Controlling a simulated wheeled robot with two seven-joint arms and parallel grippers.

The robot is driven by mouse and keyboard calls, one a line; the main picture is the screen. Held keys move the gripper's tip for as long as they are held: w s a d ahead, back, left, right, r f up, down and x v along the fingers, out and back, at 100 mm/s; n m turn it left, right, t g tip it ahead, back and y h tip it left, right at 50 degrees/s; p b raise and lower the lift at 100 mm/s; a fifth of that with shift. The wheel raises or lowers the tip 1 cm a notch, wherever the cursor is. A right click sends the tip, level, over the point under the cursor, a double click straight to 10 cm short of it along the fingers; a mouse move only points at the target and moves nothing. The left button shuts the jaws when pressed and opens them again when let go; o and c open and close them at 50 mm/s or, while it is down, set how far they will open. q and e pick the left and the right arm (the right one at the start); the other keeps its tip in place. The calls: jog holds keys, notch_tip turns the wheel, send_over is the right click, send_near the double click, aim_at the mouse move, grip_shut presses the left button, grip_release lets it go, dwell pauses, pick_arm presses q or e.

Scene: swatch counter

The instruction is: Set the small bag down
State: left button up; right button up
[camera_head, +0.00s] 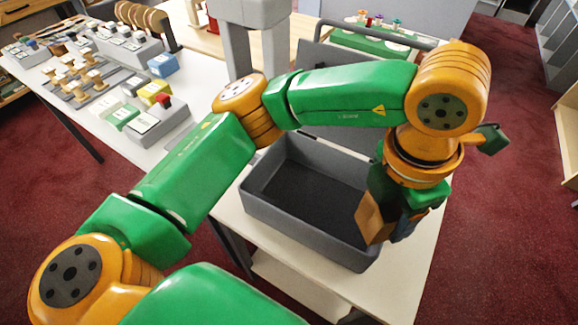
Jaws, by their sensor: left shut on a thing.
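My left gripper (398,222) points down at the front right corner of an open grey case, at the end of my green and orange arm. It is shut on a small brown thing (371,216), which appears to be the small bag. The brown thing shows on the left side of the jaws, tilted, and overlaps the case's right wall in the picture. The jaws hide part of it. I cannot tell whether it touches the case. My right gripper is out of view.
The open grey case (300,228) stands on a white table (424,262); its visible floor is empty. Its lid stands up behind, partly hidden by my arm. A table at the left holds swatch blocks and a blue box (163,65). A green tray (372,42) lies behind.

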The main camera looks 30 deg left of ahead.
pick_arm(q)
jog(key=shift+w+a, duration=0.15)
jog(key=shift+a, duration=0.2)
jog(key=w+a+f+p, duration=0.1)
jog(key=w+a+f, duration=0.1)
jog(key=a+f, duration=0.1)
jog(key=w+a+f+p, duration=0.1)
jog(key=w+a+f, duration=0.1)
jog(key=a+f, duration=0.1)
jog(key=w+a+f+p, duration=0.1)
jog(key=w+a+f, duration=0.2)
jog(key=a, duration=0.1)
jog(key=shift+w+a+f+p, duration=0.1)
jog(key=shift+a+f+p, duration=0.15)
jog(key=shift+a+p, duration=0.15)
notch_tip(320, 180, down, 3)
jog(key=shift+w+a+f+p, duration=0.1)
jog(key=shift+p, duration=0.6)
jog(key=shift+f+b, duration=0.3)
jog(key=shift+f, duration=0.05)
jog(key=o, duration=1.3)
jog(key=shift+r, duration=0.1)
